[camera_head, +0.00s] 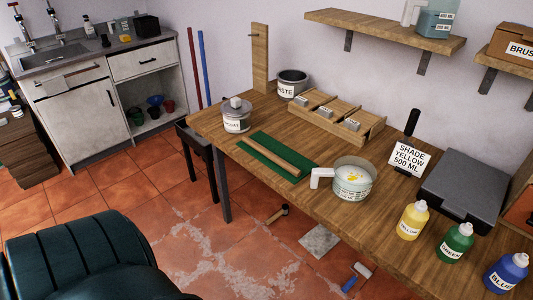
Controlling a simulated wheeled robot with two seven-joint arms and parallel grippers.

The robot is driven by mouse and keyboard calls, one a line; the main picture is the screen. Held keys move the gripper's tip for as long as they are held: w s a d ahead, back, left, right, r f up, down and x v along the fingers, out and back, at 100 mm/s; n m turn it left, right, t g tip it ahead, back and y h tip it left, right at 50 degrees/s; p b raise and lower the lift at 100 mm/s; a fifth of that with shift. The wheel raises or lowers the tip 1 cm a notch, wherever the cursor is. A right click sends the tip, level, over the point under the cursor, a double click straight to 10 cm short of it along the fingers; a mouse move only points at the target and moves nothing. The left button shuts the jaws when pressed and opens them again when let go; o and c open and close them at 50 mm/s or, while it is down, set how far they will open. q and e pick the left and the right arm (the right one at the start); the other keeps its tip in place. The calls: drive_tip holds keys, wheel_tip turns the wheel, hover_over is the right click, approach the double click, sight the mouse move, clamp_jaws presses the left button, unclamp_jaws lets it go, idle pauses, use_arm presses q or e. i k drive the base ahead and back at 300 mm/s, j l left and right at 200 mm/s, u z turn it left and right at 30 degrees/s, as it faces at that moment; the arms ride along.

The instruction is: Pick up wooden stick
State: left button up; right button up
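The wooden stick (268,157) lies lengthwise on a green mat (256,151) on the wooden workbench (350,240). It runs from upper left to lower right and nothing covers it. Neither my left nor my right gripper shows in the head view.
A labelled tin (236,121) stands beyond the mat's left end. A wooden rack (337,119) sits behind it. Yellow (411,221), green (455,244) and blue (506,272) bottles line the near right.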

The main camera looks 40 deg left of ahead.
sight(291, 168)
drive_tip(key=i+l, duration=0.4)
drive_tip(key=u, duration=1.7)
